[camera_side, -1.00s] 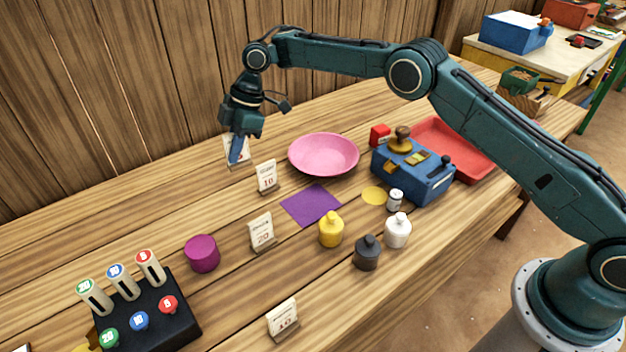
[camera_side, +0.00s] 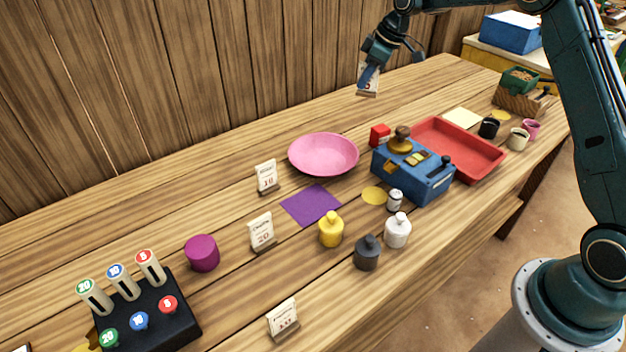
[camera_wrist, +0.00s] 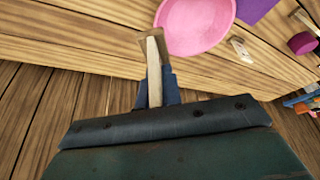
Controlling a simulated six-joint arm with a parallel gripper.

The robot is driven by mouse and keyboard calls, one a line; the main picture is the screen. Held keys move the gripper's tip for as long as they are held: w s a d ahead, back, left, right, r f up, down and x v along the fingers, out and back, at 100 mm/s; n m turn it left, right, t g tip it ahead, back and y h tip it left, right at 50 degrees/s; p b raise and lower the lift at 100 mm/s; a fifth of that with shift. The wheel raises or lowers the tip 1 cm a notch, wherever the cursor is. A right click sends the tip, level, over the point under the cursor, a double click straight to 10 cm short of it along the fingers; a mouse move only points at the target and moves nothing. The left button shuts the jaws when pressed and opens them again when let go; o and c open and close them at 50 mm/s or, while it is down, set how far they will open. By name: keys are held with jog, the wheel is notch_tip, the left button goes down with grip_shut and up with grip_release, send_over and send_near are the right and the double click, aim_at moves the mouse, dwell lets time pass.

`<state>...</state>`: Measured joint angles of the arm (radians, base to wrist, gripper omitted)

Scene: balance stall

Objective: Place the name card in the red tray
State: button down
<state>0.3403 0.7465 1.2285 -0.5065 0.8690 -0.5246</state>
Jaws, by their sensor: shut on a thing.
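My gripper (camera_side: 369,76) is shut on a white name card (camera_side: 370,88) with a wooden base. It holds the card in the air above the back of the table, behind the blue box and the red tray. In the wrist view the card (camera_wrist: 155,68) shows edge-on between the fingers, with its brown base at the far end. The red tray (camera_side: 477,165) lies on the table to the right of the gripper, beyond the blue box. The visible part of the tray looks empty; its near left part is hidden by the blue box.
A blue box with a stamp (camera_side: 428,185) and a small red block (camera_side: 380,135) stand beside the tray. A pink bowl (camera_side: 323,155) is left of them. Cups, including a black one (camera_side: 489,128), stand right of the tray. Other name cards (camera_side: 262,232) and bottles (camera_side: 397,230) stand nearer the front.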

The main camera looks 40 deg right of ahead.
jog(key=s+d+r+m+h, duration=0.15)
jog(key=s+d+m, duration=0.25)
jog(key=s+d, duration=0.55)
jog(key=m+h, duration=0.1)
jog(key=m, duration=0.2)
send_over(442, 149)
jog(key=s, duration=0.2)
jog(key=shift+t, duration=0.4)
jog(key=shift+s+f, duration=0.1)
jog(key=shift+f, duration=9.4)
jog(key=shift+f, duration=0.15)
jog(key=c, duration=1.6)
grip_release()
jog(key=shift+o, duration=0.2)
jog(key=v, duration=1.2)
